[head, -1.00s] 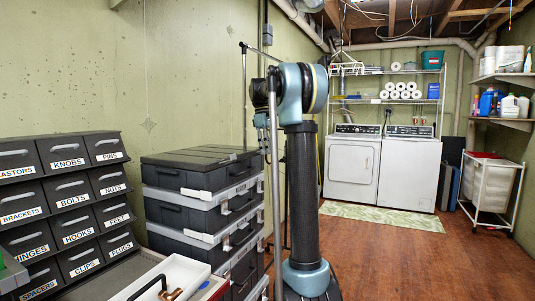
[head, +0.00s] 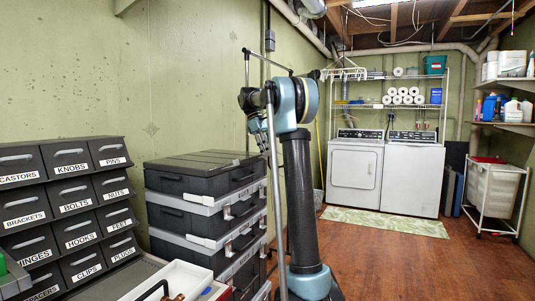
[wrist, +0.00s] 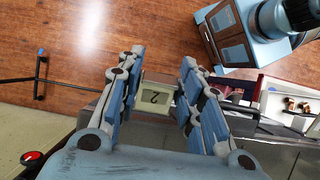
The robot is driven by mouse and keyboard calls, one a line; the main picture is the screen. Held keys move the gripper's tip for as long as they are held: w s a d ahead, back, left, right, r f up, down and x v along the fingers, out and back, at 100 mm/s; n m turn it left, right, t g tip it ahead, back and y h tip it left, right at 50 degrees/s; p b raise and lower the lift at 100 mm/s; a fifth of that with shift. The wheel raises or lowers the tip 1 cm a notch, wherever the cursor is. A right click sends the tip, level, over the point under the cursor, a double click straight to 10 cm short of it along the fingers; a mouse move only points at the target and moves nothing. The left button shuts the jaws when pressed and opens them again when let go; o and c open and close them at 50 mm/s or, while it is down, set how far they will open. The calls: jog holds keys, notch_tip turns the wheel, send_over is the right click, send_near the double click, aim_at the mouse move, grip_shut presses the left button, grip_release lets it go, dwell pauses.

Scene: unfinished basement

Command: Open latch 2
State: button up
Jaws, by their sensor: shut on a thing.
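In the wrist view, my gripper (wrist: 158,68) has its two blue-and-grey fingers on either side of a small pale plate (wrist: 153,98) marked "2". The plate lies between the fingers, at the edge of a dark case, and the gripper is shut on this latch part. The fingers hide its sides. In the head view, a stack of dark grey cases (head: 200,178) with light grey bands and front latches stands left of my arm.
Labelled drawers (head: 75,190) stand at the left, with a white tray (head: 180,280) in front. A washer and dryer (head: 355,170) stand at the back. The wrist view also shows a thin black rod (wrist: 40,75). Wooden floor (head: 400,265) is open at the right.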

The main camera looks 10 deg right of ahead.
jog(key=o, duration=1)
jog(key=shift+w+f, duration=0.15)
jog(key=shift+w, duration=0.1)
jog(key=shift+c, duration=0.2)
jog(key=shift+s, duration=0.1)
jog(key=shift+r, duration=0.2)
jog(key=v, duration=1.1)
jog(key=shift+w+a+r, duration=0.15)
jog(key=shift+w+r, duration=0.05)
jog(key=shift+r, duration=0.05)
